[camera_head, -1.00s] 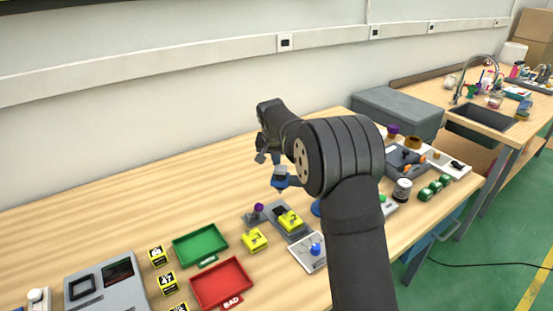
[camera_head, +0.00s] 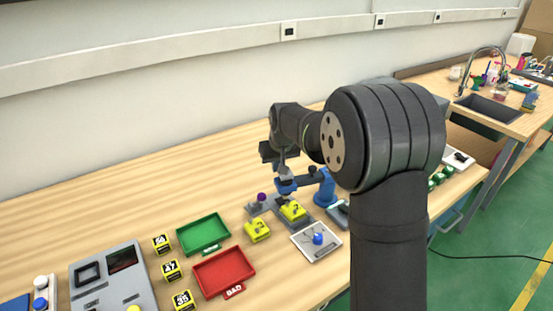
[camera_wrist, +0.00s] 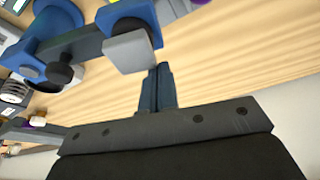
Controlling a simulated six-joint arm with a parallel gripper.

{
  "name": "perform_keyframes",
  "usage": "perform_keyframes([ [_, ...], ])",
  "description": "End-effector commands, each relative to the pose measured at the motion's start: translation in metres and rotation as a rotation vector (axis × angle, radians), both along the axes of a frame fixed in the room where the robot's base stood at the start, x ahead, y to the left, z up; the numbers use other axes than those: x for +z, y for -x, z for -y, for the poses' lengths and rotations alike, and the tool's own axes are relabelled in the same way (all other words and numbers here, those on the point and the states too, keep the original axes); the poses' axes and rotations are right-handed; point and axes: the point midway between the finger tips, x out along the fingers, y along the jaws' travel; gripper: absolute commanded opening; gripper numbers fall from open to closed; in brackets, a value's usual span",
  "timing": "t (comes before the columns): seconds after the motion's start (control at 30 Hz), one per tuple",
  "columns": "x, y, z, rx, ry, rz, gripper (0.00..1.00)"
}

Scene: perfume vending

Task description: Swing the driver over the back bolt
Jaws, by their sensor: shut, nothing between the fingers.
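The driver (camera_head: 286,187) is a blue head on a dark swing arm (camera_head: 306,181) that reaches from a blue post (camera_head: 326,188). It hangs over the back part of a grey fixture (camera_head: 270,203), which carries a purple knob (camera_head: 262,197) and a yellow block (camera_head: 293,210). In the wrist view the driver head (camera_wrist: 125,14) has a grey block (camera_wrist: 130,50) on it. My gripper (camera_wrist: 160,70) is shut and empty, its tips right beside that grey block; contact cannot be told. In the head view my gripper (camera_head: 283,168) is just above the driver. The back bolt cannot be made out.
A white plate with a blue knob (camera_head: 318,238) is in front. Green (camera_head: 203,233) and red (camera_head: 224,271) trays stand left. The table behind the trays is clear.

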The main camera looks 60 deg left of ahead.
Motion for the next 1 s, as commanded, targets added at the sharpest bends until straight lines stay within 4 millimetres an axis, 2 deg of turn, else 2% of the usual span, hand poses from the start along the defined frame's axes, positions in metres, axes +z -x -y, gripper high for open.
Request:
perform_keyframes([
  [0.2, 0.0, 0.006, 0.014, -0.002, 0.001, -0.001, 0.0],
  [0.4, 0.0, 0.007, 0.019, -0.003, 0.0, 0.0, 0.0],
  [0.87, 0.0, 0.007, 0.019, -0.004, 0.0, 0.0, 0.0],
  [1.0, -0.001, 0.006, 0.012, -0.003, 0.001, 0.0, 0.0],
])
